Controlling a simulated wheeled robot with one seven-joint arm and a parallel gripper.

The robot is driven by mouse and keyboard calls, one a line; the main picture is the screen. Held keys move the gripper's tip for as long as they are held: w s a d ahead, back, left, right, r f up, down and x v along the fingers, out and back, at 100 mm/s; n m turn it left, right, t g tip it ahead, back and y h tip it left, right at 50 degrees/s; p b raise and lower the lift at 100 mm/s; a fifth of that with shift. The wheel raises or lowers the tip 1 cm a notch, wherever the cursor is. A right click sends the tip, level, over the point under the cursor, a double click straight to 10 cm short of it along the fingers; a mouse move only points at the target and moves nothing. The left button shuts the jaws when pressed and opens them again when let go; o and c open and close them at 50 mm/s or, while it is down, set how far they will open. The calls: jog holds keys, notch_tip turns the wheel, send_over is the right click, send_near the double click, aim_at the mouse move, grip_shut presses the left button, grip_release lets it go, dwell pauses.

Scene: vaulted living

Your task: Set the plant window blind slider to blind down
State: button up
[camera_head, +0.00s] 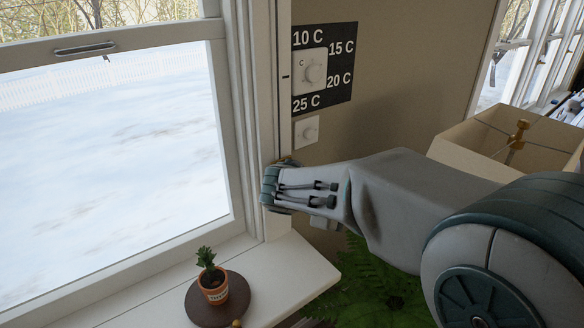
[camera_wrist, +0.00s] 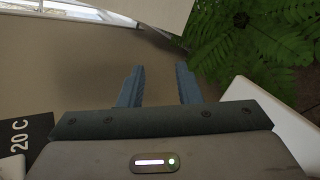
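The window (camera_head: 110,150) with the small potted plant (camera_head: 213,285) on its sill fills the left of the head view. Its right frame has a tall pale strip (camera_head: 284,120) with a small dark mark (camera_head: 285,76) near the dial sign; I cannot tell for sure whether this is the blind slider. No blind shows lowered over the visible glass. My gripper (camera_wrist: 159,88) is open in the wrist view, its two fingers apart with only bare wall between them. In the head view my wrist covers the lower end of the strip, and the fingers are hidden.
A dark temperature sign (camera_head: 340,94) with a dial (camera_head: 312,71) is on the wall, above a smaller knob (camera_head: 306,131). A fern (camera_head: 365,290) stands below my arm. A lampshade (camera_head: 470,140) is at the right. The white sill (camera_head: 285,270) juts out under the window.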

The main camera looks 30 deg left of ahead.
jog(key=s+a+r+n+t+y, duration=0.1)
jog(key=s+a+n+t+y, duration=0.15)
jog(key=a, duration=0.75)
jog(key=s+a+r+n+t+y, duration=0.1)
jog(key=s+a+n+t, duration=0.25)
jog(key=a, duration=0.75)
jog(key=p+x, duration=0.1)
jog(key=x, duration=0.3)
jog(key=p+x, duration=0.2)
jog(key=x, duration=0.3)
jog(key=p+x, duration=0.1)
jog(key=x, duration=0.4)
jog(key=shift+w+f, duration=0.1)
jog(key=shift+f, duration=0.35)
grip_shut()
